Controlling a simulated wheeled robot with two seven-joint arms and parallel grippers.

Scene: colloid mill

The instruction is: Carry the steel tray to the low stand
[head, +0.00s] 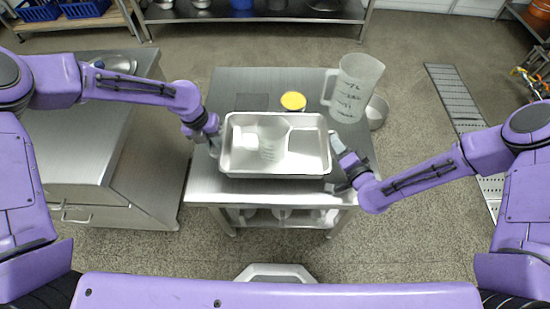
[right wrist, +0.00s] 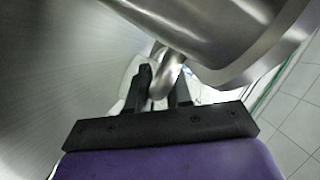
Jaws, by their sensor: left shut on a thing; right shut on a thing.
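The steel tray (head: 232,165) is in the middle of the head view, level, over a steel-topped table (head: 215,190). I cannot tell whether it touches the tabletop. A translucent cup-like vessel (head: 272,135) and a small white item (head: 245,140) are in the tray. My left gripper (head: 214,137) is shut on the tray's left end. My right gripper (head: 336,153) is shut on its right end. In the right wrist view the fingers of my right gripper (right wrist: 165,88) close around a curved metal handle (right wrist: 168,75) below the tray's rim.
On the table behind the tray stand a yellow-topped container (head: 293,101), a large measuring jug (head: 354,88) and a metal bowl (head: 377,112). A steel cabinet (head: 90,150) stands left. A floor grate (head: 455,95) lies right. A low stand-like frame (head: 275,272) is near my base.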

